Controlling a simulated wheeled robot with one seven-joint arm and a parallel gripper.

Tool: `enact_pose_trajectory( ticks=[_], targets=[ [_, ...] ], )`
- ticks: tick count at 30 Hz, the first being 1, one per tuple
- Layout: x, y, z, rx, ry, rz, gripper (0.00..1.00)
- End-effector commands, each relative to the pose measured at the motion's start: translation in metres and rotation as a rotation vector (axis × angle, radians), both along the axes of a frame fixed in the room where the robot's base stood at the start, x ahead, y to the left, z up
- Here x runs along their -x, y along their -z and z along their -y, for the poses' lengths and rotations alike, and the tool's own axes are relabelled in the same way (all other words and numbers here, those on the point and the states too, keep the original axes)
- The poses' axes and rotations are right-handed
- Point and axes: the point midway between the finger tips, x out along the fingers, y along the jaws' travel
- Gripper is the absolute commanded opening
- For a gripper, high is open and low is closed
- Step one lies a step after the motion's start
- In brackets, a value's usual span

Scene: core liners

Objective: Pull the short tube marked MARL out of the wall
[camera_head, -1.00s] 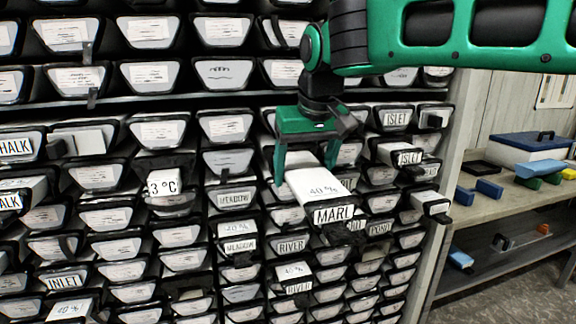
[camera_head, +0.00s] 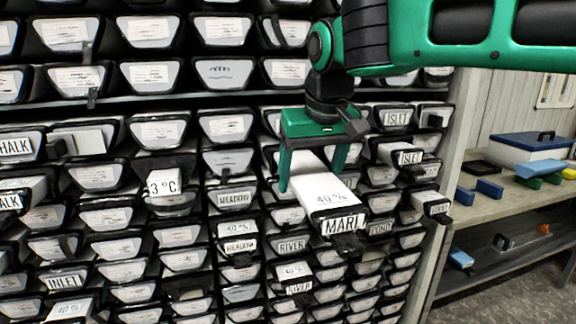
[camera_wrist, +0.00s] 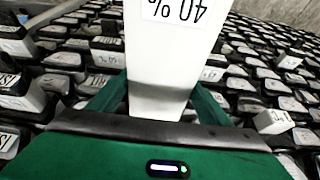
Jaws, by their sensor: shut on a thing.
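The short tube marked MARL (camera_head: 322,190) is a white box-like tube with "40 %" on its top and a black-framed MARL label on its front end. It sticks out of the wall of tubes toward the camera. My green gripper (camera_head: 313,178) reaches down from above, with one finger on each side of the tube, shut on it. In the wrist view the tube (camera_wrist: 165,70) runs up between the green fingers (camera_wrist: 150,100). The tube's back end is hidden behind the gripper, so I cannot tell whether it is still in its slot.
Other tubes stick out nearby: ISLET (camera_head: 408,157) at the right, 3 °C (camera_head: 163,187) at the left, and RIVER (camera_head: 291,246) below. A wooden shelf (camera_head: 500,203) with blue and green blocks stands at the right. The space in front of the wall looks free.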

Motion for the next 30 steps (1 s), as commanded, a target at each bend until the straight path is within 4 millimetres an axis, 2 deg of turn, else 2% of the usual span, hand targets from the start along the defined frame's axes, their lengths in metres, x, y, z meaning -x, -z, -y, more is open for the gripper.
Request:
enact_pose_trajectory(
  ticks=[30],
  targets=[
    [0.056, -0.003, 0.016, -0.004, -0.001, 0.006, 0.11]
  ],
)
